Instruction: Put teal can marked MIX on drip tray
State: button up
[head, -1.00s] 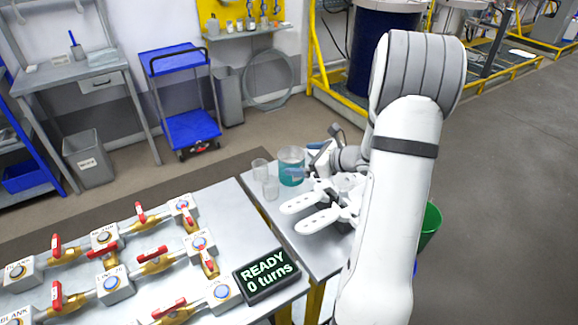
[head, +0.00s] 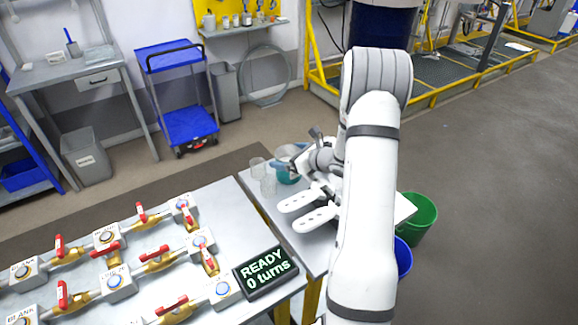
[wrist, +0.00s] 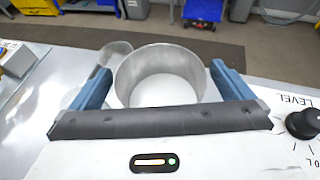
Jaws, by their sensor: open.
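The teal can (head: 287,178) stands on the table behind my arm in the head view, partly covered by my gripper (head: 303,165). Its MIX mark does not show. In the wrist view the can (wrist: 160,72) is an open, round vessel seen from above, looking grey inside. It lies between the two blue fingers of my gripper (wrist: 161,70), which are apart on its left and right. I cannot tell whether they touch it. I cannot make out the drip tray for certain.
Clear beakers (head: 257,168) stand left of the can. A white two-pronged piece (head: 310,208) lies at the table's near side. The READY box (head: 266,273) and red-handled valves (head: 160,258) fill the nearer bench. A green bucket (head: 420,220) stands right. A LEVEL knob (wrist: 305,123) is close by.

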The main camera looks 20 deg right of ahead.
jog(key=shift+c, duration=0.3)
jog(key=c, duration=1.5)
jog(key=shift+c, duration=1)
jog(key=shift+r, duration=0.15)
